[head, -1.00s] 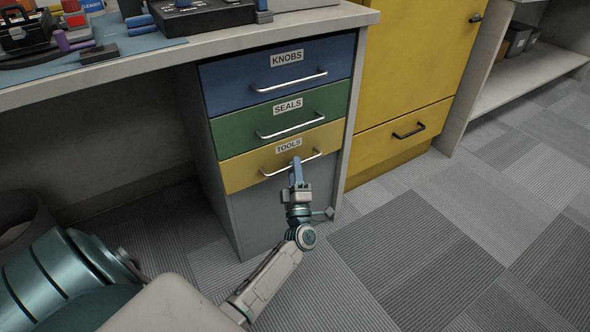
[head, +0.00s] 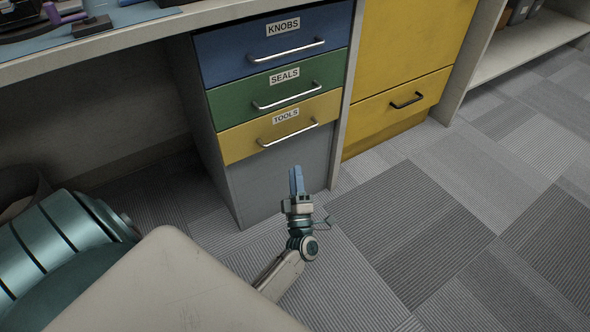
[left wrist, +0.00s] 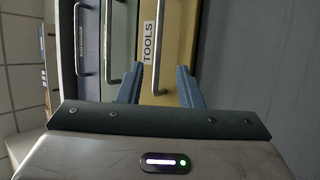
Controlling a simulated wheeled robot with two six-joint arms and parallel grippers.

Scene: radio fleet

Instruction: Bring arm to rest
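My left gripper (head: 297,181) hangs in front of the grey panel below the drawers in the head view, apart from the drawer handles. In the left wrist view its two blue fingers (left wrist: 159,86) stand apart with nothing between them. The yellow TOOLS drawer (head: 240,142) looks closed, and its handle (head: 288,135) is free above the gripper. The TOOLS drawer also shows ahead of the fingers in the left wrist view (left wrist: 178,40). My right gripper is not in view.
The green SEALS drawer (head: 235,109) and blue KNOBS drawer (head: 225,62) are closed above. A yellow cabinet (head: 385,65) stands to the right. The worktop (head: 150,36) juts out at upper left. Carpet floor (head: 420,230) at right is clear.

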